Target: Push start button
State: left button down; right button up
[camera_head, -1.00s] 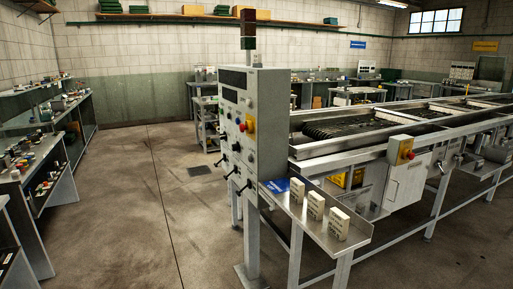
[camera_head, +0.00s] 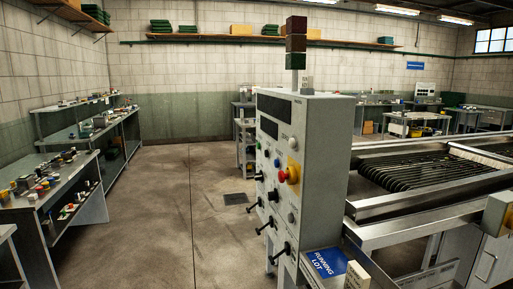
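The grey control cabinet (camera_head: 322,150) stands upright right of the middle, with its control face turned to the left and seen at a slant. The face carries several small controls. A red mushroom button (camera_head: 282,177) sits on a yellow plate (camera_head: 294,167). A small blue button (camera_head: 277,163) is left of and above it. Black lever-like knobs (camera_head: 272,225) stick out lower down. I cannot tell which control is the start button; labels are too small to read. Neither of my grippers is in view.
The roller machine (camera_head: 430,172) extends to the right of the cabinet. A blue "RUNNING LOT" sign (camera_head: 325,263) lies on a metal shelf beside the cabinet. Cluttered benches (camera_head: 60,185) line the left. The floor (camera_head: 170,225) between benches and cabinet is clear.

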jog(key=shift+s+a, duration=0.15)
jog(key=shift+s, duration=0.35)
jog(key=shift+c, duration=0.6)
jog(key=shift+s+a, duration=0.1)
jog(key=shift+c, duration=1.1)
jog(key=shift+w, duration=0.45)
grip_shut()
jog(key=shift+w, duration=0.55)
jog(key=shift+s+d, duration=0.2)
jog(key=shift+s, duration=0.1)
